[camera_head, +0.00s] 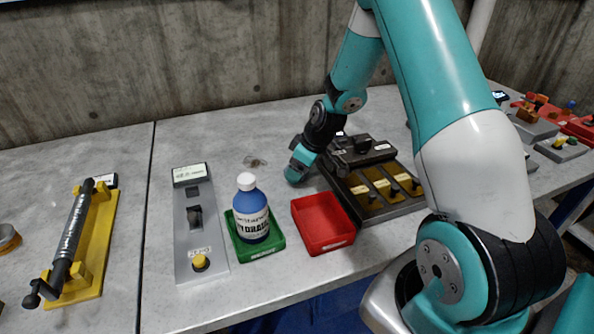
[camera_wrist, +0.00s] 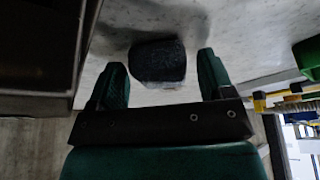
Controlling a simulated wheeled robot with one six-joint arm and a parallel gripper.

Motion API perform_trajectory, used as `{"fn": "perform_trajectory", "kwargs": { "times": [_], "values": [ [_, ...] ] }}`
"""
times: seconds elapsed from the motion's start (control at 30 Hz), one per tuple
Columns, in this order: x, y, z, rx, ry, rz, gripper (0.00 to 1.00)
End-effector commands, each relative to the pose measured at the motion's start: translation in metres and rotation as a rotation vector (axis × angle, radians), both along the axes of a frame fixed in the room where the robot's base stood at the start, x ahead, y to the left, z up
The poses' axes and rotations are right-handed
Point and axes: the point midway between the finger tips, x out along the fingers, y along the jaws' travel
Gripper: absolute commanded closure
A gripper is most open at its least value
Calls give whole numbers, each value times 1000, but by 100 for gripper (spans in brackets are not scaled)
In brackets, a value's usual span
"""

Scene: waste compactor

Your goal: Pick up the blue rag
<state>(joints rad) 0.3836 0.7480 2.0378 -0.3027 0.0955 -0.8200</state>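A dark blue rag (camera_wrist: 158,62), bunched into a small lump, lies on the grey table in the wrist view. It is between and slightly beyond the two fingertips of my gripper (camera_wrist: 161,66). The fingers are apart, with a gap visible on each side of the rag. In the head view my gripper (camera_head: 298,172) points down low over the table, left of the black panel. The rag cannot be made out there; my gripper seems to hide it.
A black panel with yellow slots (camera_head: 375,185) stands close right of my gripper. In front are a red tray (camera_head: 340,240) and a green tray (camera_head: 272,246) holding a blue bottle (camera_head: 250,212). A grey device (camera_head: 212,240) stands left. A small clear item (camera_head: 255,161) lies nearby.

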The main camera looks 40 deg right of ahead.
Motion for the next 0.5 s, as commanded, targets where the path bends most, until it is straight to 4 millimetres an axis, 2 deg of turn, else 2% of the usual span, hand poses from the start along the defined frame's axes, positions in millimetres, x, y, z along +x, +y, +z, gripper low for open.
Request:
{"fn": "perform_trajectory", "kwargs": {
  "times": [0.03, 0.17, 0.2, 0.27, 0.5],
  "values": [
    [0, 0, 0, 0, 0, 0, 38],
    [0, 0, 0, 0, 0, 0, 68],
    [0, 0, 0, 0, 0, 0, 70],
    [0, 0, 0, 0, 0, 0, 74],
    [0, 0, 2, 0, -1, 0, 74]
  ]
}}
